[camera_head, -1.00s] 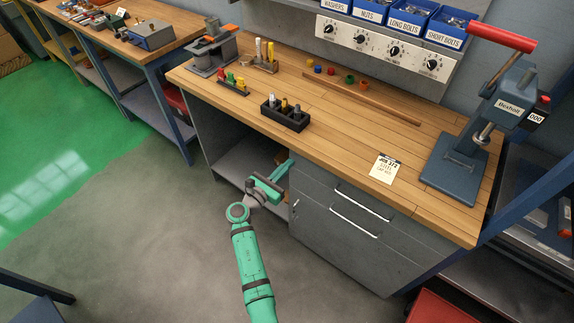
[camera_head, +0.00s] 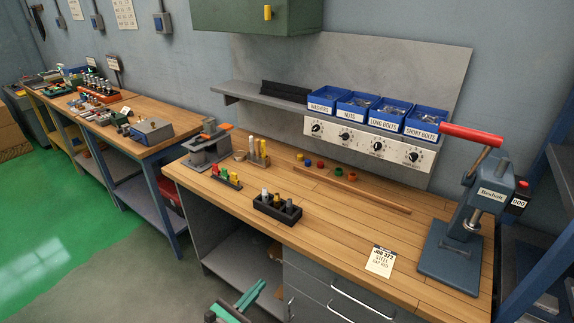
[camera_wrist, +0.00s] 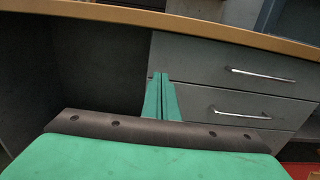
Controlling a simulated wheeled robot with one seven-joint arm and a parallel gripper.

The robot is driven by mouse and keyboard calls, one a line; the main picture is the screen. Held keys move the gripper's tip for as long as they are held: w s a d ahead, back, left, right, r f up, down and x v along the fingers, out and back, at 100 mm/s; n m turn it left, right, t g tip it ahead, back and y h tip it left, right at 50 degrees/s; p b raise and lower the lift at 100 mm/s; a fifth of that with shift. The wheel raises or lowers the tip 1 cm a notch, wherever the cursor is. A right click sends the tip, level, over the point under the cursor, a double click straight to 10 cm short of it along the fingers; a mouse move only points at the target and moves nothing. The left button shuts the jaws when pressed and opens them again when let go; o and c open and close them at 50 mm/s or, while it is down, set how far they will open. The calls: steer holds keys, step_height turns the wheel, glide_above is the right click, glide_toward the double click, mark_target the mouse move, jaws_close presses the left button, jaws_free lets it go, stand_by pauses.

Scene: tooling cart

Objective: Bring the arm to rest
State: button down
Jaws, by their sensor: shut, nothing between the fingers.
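My gripper (camera_head: 250,295) shows at the bottom edge of the head view, in front of the workbench and below its wooden top. Most of my arm is below the frame. In the wrist view, the two green fingers of my gripper (camera_wrist: 163,98) lie side by side, shut and empty. They point toward the grey cabinet (camera_wrist: 215,100) with its silver drawer handles. The fingers appear apart from the cabinet, though the exact gap is hard to tell.
The wooden benchtop (camera_head: 330,235) holds a blue press (camera_head: 465,225) at right, a black holder (camera_head: 278,211), a job card (camera_head: 380,261) and a grey vise-like fixture (camera_head: 205,150). Blue bins (camera_head: 357,105) stand on the shelf above. Open floor (camera_head: 150,275) lies at the left.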

steer(key=s+d+f+m+g+y, duration=0.2)
steer(key=s+d+f+m+y, duration=0.15)
steer(key=s+f, duration=0.5)
steer(key=s+d+f+m+g+y, duration=0.1)
steer(key=s+d+f+m+y, duration=0.25)
steer(key=s+f, duration=0.45)
steer(key=s+r+m+y, duration=0.3)
steer(key=s+m, duration=0.4)
steer(key=s, duration=0.5)
steer(key=s+d+r+m+t, duration=0.1)
steer(key=s+d+r+m, duration=0.1)
steer(key=s+r+m, duration=0.5)
steer(key=s+d+r+m+t, duration=0.2)
steer(key=s+r+m, duration=0.4)
steer(key=r, duration=0.8)
steer(key=d+m, duration=0.1)
steer(key=m, duration=0.1)
steer(key=shift+s+d+m, duration=0.35)
steer(key=shift+s+m, duration=0.05)
